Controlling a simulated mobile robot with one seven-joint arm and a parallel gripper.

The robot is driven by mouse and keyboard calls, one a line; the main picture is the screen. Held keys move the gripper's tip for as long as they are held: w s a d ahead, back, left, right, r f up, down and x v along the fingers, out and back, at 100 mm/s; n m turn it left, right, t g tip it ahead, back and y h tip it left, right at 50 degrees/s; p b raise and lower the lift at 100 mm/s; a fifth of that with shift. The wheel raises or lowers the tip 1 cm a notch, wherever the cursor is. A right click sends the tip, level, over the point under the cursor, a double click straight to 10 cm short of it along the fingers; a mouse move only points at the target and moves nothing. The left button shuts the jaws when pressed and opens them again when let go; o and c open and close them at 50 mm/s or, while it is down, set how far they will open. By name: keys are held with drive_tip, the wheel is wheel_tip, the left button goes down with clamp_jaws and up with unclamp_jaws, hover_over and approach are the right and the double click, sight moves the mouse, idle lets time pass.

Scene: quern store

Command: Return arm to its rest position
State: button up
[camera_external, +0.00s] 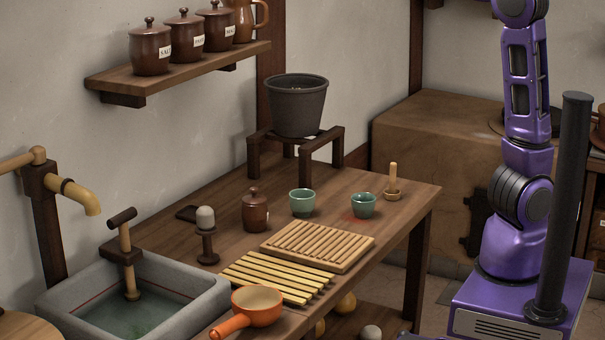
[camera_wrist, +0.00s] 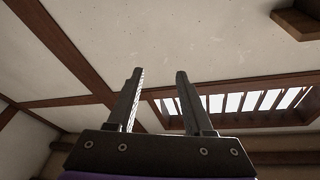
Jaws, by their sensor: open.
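My gripper (camera_wrist: 158,85) shows in the wrist view with its two fingers apart and nothing between them. It points up at the ceiling (camera_wrist: 200,40), with wooden beams and a barred skylight (camera_wrist: 245,102) behind it. In the external view my purple arm (camera_external: 525,130) rises upright from its base at the right. Its upper part leaves the top of the picture, so my gripper is hidden there. The arm stands apart from the wooden table (camera_external: 400,205).
The table holds two green cups (camera_external: 302,202), a lidded brown jar (camera_external: 256,210), a slatted wooden board (camera_external: 318,245), and an orange-handled pan (camera_external: 255,306). A stone sink (camera_external: 60,305) is at left. A dark post (camera_external: 565,200) stands by my arm. A shelf (camera_external: 180,70) holds lidded jars.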

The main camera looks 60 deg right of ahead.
drive_tip(key=s+d+r+n+g+h, duration=0.1)
drive_tip(key=s+d+r, duration=0.1)
drive_tip(key=d+r, duration=0.35)
drive_tip(key=s+d+r+h, duration=0.1)
drive_tip(key=s+d+r, duration=0.15)
drive_tip(key=d, duration=0.65)
drive_tip(key=s+a+f+n+g+y, duration=0.15)
drive_tip(key=a+f+y, duration=0.25)
drive_tip(key=f, duration=0.5)
drive_tip(key=s+a+f+n+g+y, duration=0.1)
drive_tip(key=s+a+f+g+y, duration=0.2)
drive_tip(key=f, duration=0.5)
drive_tip(key=s+a+f+n+g+y, duration=0.2)
drive_tip(key=s+a+f+n+g, duration=0.15)
drive_tip(key=s+a+f, duration=0.9)
drive_tip(key=s+a+f+g+h, duration=0.1)
drive_tip(key=s+a+f+g, duration=0.1)
drive_tip(key=s+f, duration=0.5)
drive_tip(key=s+a+f+g+h, duration=0.1)
drive_tip(key=s+a+f+g, duration=0.2)
drive_tip(key=s+f, duration=0.4)
drive_tip(key=shift+a+g+h+p, duration=0.2)
drive_tip(key=shift+g+h+p, duration=0.1)
drive_tip(key=shift+g+p, duration=0.15)
